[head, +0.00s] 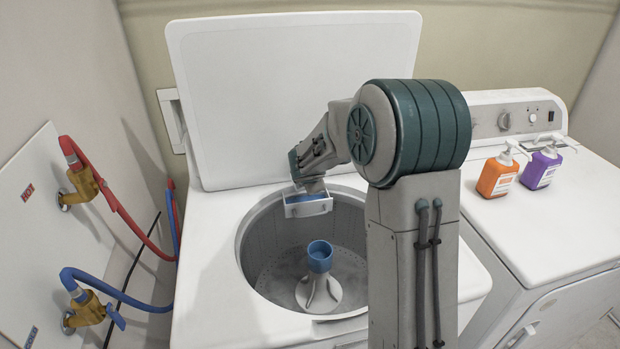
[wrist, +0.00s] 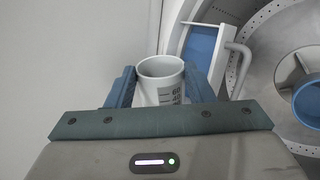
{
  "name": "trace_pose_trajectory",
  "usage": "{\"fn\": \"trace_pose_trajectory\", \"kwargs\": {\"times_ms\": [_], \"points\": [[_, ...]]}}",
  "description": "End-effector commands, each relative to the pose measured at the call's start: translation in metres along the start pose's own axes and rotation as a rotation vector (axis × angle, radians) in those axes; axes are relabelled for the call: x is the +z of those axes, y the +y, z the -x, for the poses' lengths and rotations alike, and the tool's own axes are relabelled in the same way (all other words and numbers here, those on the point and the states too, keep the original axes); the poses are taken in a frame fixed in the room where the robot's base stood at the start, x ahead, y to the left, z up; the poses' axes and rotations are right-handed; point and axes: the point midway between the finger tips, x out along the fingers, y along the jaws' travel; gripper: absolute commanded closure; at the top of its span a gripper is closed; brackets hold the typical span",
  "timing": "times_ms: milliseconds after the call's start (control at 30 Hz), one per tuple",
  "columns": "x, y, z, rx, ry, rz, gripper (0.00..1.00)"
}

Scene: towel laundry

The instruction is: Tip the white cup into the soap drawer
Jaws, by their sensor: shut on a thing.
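The white cup (wrist: 162,84) sits between the two blue fingers of my gripper (wrist: 159,88), which is shut on it. Its mouth and some dark markings on its side show in the wrist view; I cannot see what is inside. The soap drawer (head: 307,209) is a small white tray with a blue inside, standing out at the back rim of the washer's tub. In the wrist view the soap drawer (wrist: 201,42) lies just right of and beyond the cup. In the head view my arm end is over the drawer, and the cup cannot be made out.
The washer's lid (head: 290,90) stands open behind the tub. The agitator (head: 319,288) with its blue top rises in the tub. An orange bottle (head: 497,176) and a purple bottle (head: 541,170) stand on the right machine. Red and blue hoses (head: 118,203) run along the left wall.

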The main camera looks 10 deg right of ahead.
Motion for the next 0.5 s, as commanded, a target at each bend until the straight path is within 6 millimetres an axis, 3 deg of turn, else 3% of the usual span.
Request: {"fn": "trace_pose_trajectory", "kwargs": {"times_ms": [500], "points": [[0.0010,0.0084,0.0081,0.001,-0.449,0.451,0.77]]}}
